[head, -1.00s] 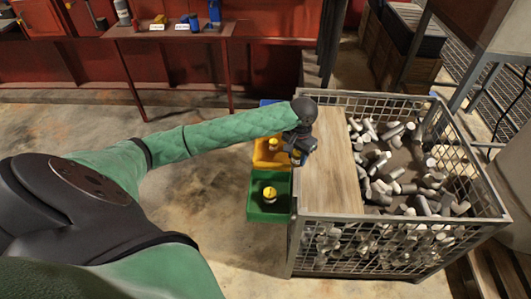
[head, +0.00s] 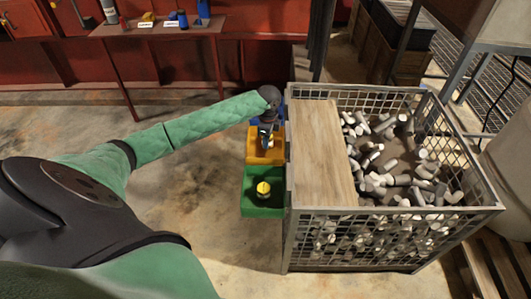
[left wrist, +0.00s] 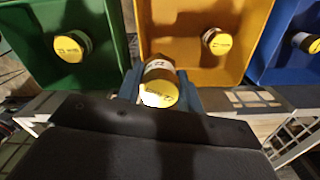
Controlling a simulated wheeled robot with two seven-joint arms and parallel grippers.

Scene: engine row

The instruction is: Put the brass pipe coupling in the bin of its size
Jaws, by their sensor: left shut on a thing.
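My left gripper (head: 267,136) is shut on the brass pipe coupling (left wrist: 159,82), whose yellow end label faces the left wrist camera. It holds the coupling over the near part of the yellow bin (left wrist: 215,72). The green bin (head: 248,207) also shows in the left wrist view (left wrist: 106,40), left of the yellow one. The blue bin (left wrist: 292,70) is right of it. Each bin has a yellow-labelled coupling inside: green (left wrist: 72,46), yellow (left wrist: 216,41), blue (left wrist: 306,42). The held coupling's label is too blurred to read. My right gripper is out of view.
A wire-mesh crate (head: 400,222) of grey pipe pieces stands right of the bins, with a wooden board (head: 322,150) across its left part. A side table (head: 165,31) with small objects stands at the back. The floor left of the bins is clear.

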